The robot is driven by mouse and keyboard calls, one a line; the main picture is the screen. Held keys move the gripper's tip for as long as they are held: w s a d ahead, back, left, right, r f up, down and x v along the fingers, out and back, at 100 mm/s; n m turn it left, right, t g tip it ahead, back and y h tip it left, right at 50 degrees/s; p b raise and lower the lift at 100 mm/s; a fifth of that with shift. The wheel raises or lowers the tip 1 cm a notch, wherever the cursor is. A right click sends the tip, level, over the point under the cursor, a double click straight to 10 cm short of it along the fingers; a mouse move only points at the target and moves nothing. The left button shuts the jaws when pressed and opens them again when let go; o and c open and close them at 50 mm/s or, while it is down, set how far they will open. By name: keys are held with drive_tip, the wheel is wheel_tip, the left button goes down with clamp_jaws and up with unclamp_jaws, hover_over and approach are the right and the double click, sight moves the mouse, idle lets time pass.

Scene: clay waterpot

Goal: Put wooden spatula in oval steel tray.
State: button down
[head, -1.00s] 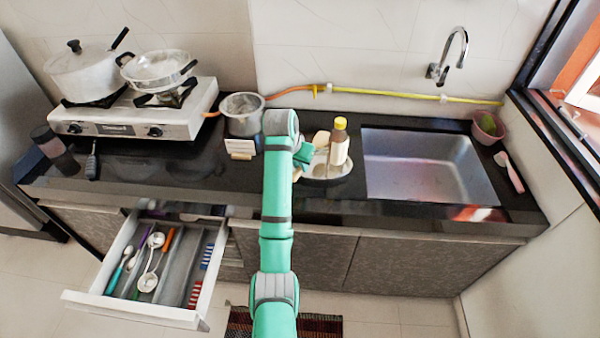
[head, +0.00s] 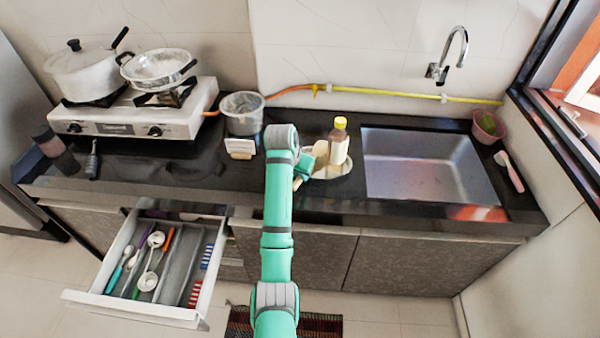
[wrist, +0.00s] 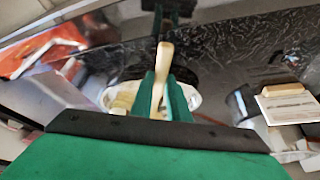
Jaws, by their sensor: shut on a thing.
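The wooden spatula (head: 320,149) is tan and held tilted by my gripper (head: 303,167). In the wrist view its pale handle (wrist: 163,62) rises between the two green fingers of my gripper (wrist: 165,98), which are shut on it. The oval steel tray (head: 339,173) lies on the dark counter left of the sink. My gripper is over the tray's left side in the head view, and the arm hides part of it. The tray's rim (wrist: 193,97) shows beyond the fingers in the wrist view. I cannot tell whether the spatula touches the tray.
A bottle with a yellow cap (head: 339,143) stands at the tray, close right of the spatula. A steel pot (head: 242,115) and a small card (head: 240,148) are to the left. The sink (head: 425,165) is right. An open cutlery drawer (head: 190,313) juts out at lower left.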

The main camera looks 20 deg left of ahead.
drive_tip(key=shift+f, duration=0.1)
drive_tip(key=c, duration=1.7)
unclamp_jaws()
drive_tip(key=shift+w+v, duration=0.2)
drive_tip(key=shift+v, duration=6.4)
